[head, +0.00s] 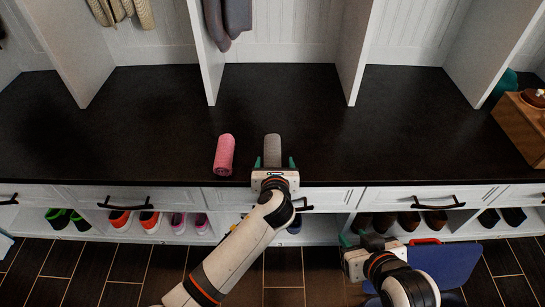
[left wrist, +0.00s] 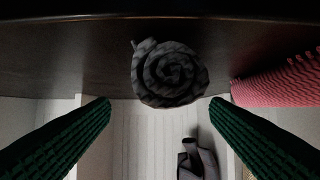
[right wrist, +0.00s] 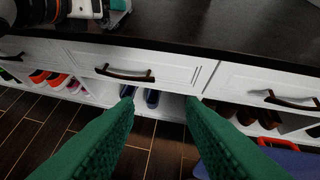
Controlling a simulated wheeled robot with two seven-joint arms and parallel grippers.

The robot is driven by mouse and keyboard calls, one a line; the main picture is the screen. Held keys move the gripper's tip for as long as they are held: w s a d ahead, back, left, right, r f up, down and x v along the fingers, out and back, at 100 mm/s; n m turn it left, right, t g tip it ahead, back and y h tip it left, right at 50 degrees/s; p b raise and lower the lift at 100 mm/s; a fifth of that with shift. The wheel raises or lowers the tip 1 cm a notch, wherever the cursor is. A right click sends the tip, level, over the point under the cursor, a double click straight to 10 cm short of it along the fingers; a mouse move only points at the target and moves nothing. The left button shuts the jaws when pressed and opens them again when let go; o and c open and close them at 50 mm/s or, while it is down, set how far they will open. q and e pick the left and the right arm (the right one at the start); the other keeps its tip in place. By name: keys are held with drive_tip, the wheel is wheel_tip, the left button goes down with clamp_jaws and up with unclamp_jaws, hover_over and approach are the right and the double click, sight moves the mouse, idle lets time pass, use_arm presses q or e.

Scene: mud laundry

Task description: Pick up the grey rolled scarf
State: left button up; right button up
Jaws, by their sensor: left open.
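The grey rolled scarf (head: 273,148) lies on the dark bench top near its front edge. My left gripper (head: 274,164) is at its near end, open, with a green finger on each side. In the left wrist view the scarf's spiral end (left wrist: 170,72) faces the camera between the open fingers, with visible gaps on both sides. How far the fingers reach along the roll is unclear. My right gripper (right wrist: 158,102) is open and empty, in front of the drawers and low shelf, away from the scarf.
A pink rolled item (head: 225,155) lies just left of the scarf. A wooden box (head: 522,128) stands at the far right. White dividers (head: 352,50) rise behind. Drawers with dark handles (head: 434,203) and shoes are below; a blue bin (head: 450,268) stands by my right arm.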

sight(273, 157)
use_arm(q)
drive_tip(key=shift+w+f, duration=0.2)
drive_tip(key=shift+w, duration=0.2)
drive_tip(key=b+x, duration=0.2)
drive_tip(key=shift+w+a+f, duration=0.2)
drive_tip(key=shift+w+a, duration=0.05)
drive_tip(key=shift+b+x, duration=0.5)
drive_tip(key=shift+x, duration=0.5)
drive_tip(key=shift+w, duration=0.25)
use_arm(e)
drive_tip(key=w+a+r+t+y, duration=0.2)
drive_tip(key=w+r+t, duration=0.3)
drive_tip(key=r+t, duration=0.3)
wheel_tip(273, 157, up, 3)
drive_tip(key=shift+w+a+r+t+y, duration=0.1)
drive_tip(key=shift+w+a+t+y, duration=0.3)
drive_tip(key=shift+a, duration=0.3)
use_arm(q)
drive_tip(key=shift+c, duration=0.3)
drive_tip(key=c, duration=1)
drive_tip(key=shift+r, duration=0.2)
drive_tip(key=shift+c, duration=0.2)
